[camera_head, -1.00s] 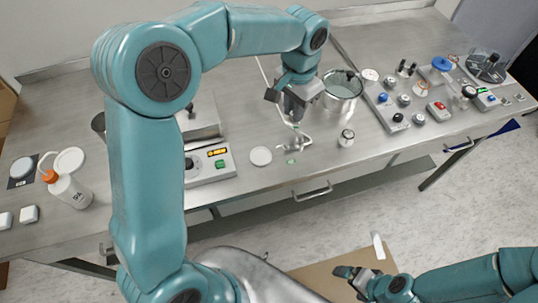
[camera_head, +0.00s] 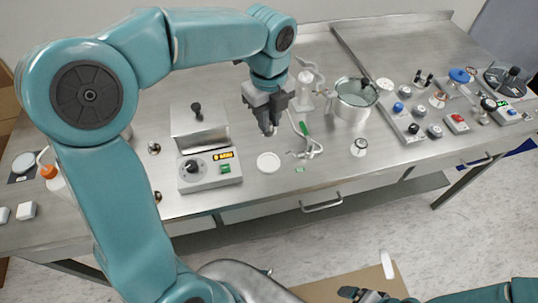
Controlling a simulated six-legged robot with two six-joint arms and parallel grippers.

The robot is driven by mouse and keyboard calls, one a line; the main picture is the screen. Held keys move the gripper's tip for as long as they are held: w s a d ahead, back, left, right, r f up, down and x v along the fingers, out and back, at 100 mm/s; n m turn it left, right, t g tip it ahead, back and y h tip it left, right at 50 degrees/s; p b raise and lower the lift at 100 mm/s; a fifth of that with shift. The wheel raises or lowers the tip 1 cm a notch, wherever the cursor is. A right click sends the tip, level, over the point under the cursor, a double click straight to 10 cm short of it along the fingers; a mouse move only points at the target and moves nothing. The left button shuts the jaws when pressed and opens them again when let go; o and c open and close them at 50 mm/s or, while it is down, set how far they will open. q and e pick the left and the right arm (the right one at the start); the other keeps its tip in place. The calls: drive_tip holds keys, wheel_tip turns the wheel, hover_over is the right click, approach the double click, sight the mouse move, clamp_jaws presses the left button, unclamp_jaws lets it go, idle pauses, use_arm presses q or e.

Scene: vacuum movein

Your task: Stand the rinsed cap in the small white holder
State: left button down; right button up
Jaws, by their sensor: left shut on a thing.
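My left gripper (camera_head: 268,130) is shut and points down above the bench, just behind a round white disc (camera_head: 268,162). What it holds is small and mostly hidden between its fingers; I cannot tell from this view whether it is the cap. The disc lies flat on the steel bench and may be the small white holder, but its shape is too small to be sure. My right gripper (camera_head: 358,294) is low at the bottom edge, away from the bench, and partly cut off; its fingers are too unclear to read.
A control box with a yellow display (camera_head: 208,168) stands left of the disc. White tubing (camera_head: 308,145), a small jar (camera_head: 359,147) and a steel pot (camera_head: 352,100) are to the right. A panel with knobs (camera_head: 412,118) is farther right. The bench's front strip is mostly clear.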

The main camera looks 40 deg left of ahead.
use_arm(q)
wheel_tip(320, 180, down, 14)
drive_tip(key=shift+r, duration=0.25)
drive_tip(key=shift+f+b, duration=0.1)
drive_tip(key=shift+b, duration=0.25)
drive_tip(key=c, duration=1)
unclamp_jaws()
drive_tip(key=shift+c, duration=0.2)
wheel_tip(320, 180, up, 12)
drive_tip(key=shift+r, duration=0.2)
drive_tip(key=shift+s+f, duration=0.1)
drive_tip(key=shift+s, duration=0.05)
